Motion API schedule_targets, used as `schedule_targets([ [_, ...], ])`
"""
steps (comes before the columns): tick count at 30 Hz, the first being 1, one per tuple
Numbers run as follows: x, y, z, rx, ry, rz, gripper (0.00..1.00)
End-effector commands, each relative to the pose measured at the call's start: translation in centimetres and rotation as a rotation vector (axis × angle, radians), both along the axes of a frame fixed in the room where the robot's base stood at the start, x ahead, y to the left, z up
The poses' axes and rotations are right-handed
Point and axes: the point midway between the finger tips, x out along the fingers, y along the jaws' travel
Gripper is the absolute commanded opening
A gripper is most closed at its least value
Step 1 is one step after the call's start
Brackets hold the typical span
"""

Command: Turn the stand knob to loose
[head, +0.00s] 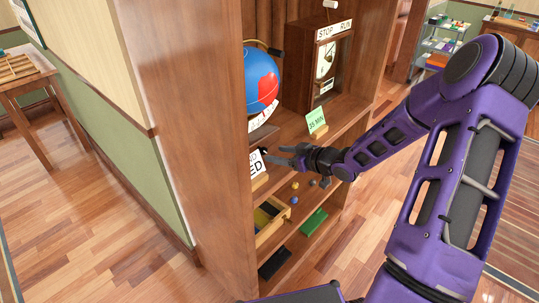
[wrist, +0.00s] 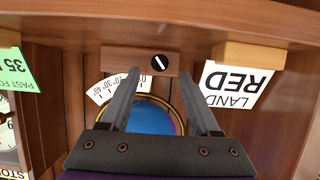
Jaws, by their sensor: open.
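The stand knob (wrist: 159,63) is a small black disc with a white line, set in a wooden block (wrist: 118,60) in the wrist view. The line looks slanted; no loose mark is readable. My gripper (wrist: 160,74) is open, its fingers either side of the knob's line of sight, with nothing between them. I cannot tell how far off the knob is. The blue and red globe (head: 262,84) stands on the shelf in the head view, with my gripper (head: 275,154) below and in front of it. The knob is not made out in the head view.
A "LAND RED" card (wrist: 236,82) and a green card (head: 316,122) stand nearby. A "STOP RUN" clock case (head: 318,70) is right of the globe. A drawer (head: 271,220) and small balls are on the lower shelf. The cabinet side (head: 195,120) is close on the left.

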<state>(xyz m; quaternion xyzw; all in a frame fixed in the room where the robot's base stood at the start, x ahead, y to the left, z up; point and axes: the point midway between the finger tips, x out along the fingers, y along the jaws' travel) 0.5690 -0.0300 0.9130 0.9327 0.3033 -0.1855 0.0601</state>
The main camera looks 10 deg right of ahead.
Motion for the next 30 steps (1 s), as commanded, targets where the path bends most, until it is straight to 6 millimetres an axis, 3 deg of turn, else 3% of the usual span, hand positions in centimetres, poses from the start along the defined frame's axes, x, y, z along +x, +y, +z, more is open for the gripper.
schedule_targets([
  [9,3.1,2.3,-1.6,0.0,0.0,0.0,0.63],
  [20,3.4,2.5,-1.7,-0.001,0.001,0.0,0.61],
  [30,3.4,2.4,-1.7,-0.001,0.001,0.0,0.0],
])
